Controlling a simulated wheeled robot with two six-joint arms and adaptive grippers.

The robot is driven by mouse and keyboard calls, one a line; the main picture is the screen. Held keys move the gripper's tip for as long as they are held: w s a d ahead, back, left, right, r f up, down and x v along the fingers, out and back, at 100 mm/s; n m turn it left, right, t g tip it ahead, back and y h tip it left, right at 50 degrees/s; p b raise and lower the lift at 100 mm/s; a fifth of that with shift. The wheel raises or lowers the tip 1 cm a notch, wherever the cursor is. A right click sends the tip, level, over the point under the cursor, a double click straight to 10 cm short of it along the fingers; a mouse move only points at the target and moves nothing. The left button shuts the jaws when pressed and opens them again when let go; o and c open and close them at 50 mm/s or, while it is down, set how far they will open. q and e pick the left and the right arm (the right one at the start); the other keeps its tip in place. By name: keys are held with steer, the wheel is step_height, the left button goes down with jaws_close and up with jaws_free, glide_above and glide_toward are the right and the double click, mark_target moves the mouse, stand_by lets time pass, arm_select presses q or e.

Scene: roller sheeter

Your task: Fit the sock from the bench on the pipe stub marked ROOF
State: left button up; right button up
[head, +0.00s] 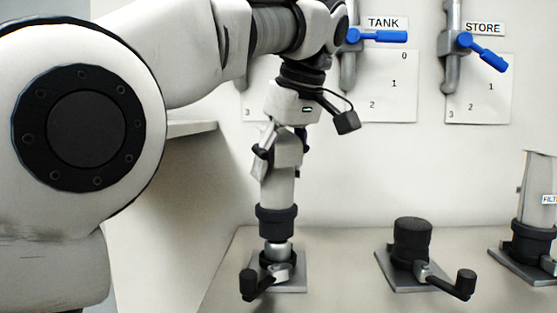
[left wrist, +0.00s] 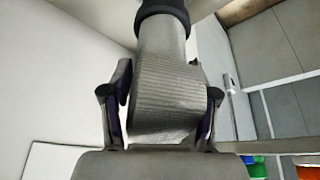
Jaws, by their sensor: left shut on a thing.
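The sock (head: 278,187) is a grey ribbed sleeve with a black cuff (head: 277,221) at its lower end. My left gripper (head: 278,155) is shut on its upper part and holds it upright, cuff down. The left wrist view shows the sock (left wrist: 165,85) between the two fingers. The cuff is right above a bare metal pipe stub (head: 279,250) at the left of the bench; I cannot tell if they touch. A black clamp with a lever (head: 258,284) surrounds this stub's base. No ROOF mark is readable. My right gripper is not in view.
A black-capped stub (head: 412,238) with a lever stands to the right. A sleeve with a partly visible label (head: 538,190) stands at the right edge. Blue valve handles (head: 384,36) marked TANK and STORE are on the wall behind. The bench (head: 340,265) between the stubs is clear.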

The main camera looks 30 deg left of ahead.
arm_select(q)
steer(key=shift+a, duration=0.2)
steer(key=shift+s+d+r, duration=0.35)
steer(key=shift+s+d, duration=0.2)
steer(key=shift+d, duration=0.2)
steer(key=shift+s+d, duration=0.1)
steer(key=shift+d, duration=0.15)
steer(key=shift+a+f, duration=0.1)
steer(key=shift+a, duration=0.2)
steer(key=shift+w+a+f, duration=0.15)
steer(key=shift+w+f, duration=0.1)
steer(key=shift+w, duration=0.1)
steer(key=shift+f, duration=0.1)
